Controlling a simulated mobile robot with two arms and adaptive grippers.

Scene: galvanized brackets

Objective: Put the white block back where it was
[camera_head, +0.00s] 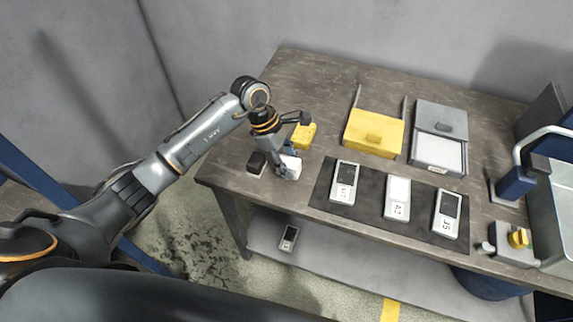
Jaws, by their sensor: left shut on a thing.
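My left gripper (284,157) reaches down over the left part of the table (320,75). It is shut on the white block (291,168), which shows below its fingers. The block is at or just above the tabletop; I cannot tell whether it touches. A yellow block (304,134) lies just behind the gripper, partly hidden by it. A dark block with a pale lower edge (256,162) is just left of the gripper. My right gripper is not in view.
A dark mat (322,186) holds three handheld devices, the nearest (344,182) right of the gripper. A blue-and-grey machine (548,180) is at right. Another device (289,238) lies on the lower shelf.

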